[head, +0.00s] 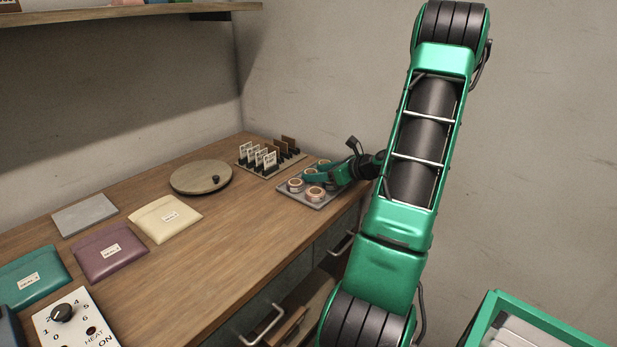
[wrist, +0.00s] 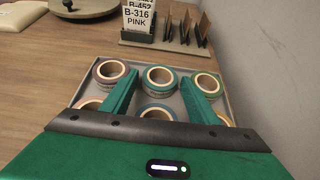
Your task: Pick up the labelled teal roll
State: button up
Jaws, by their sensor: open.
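A grey tray (wrist: 247,112) on the wooden desk holds several tape rolls in two rows; it also shows in the head view (head: 328,205). A teal-sided roll (wrist: 160,90) stands in the middle of the far row. My gripper (wrist: 159,77) is open, with one green finger on each side of this roll. Whether the fingers touch it, I cannot tell. A mauve-toned roll (wrist: 104,72) sits to its left and another roll (wrist: 210,82) to its right, partly behind the right finger. The near rolls are partly hidden by my gripper. I see no readable label on any roll.
A card holder (wrist: 165,42) with upright cards, the front one reading "B-316 PINK", stands just behind the tray. A round wooden board (head: 200,178) and several pouches, one cream (head: 165,218), lie left. A wall closes off the right.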

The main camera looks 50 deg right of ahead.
jog(key=shift+w+f, duration=0.35)
jog(key=shift+w, duration=0.3)
jog(key=c, duration=0.8)
jog(key=shift+r, duration=0.15)
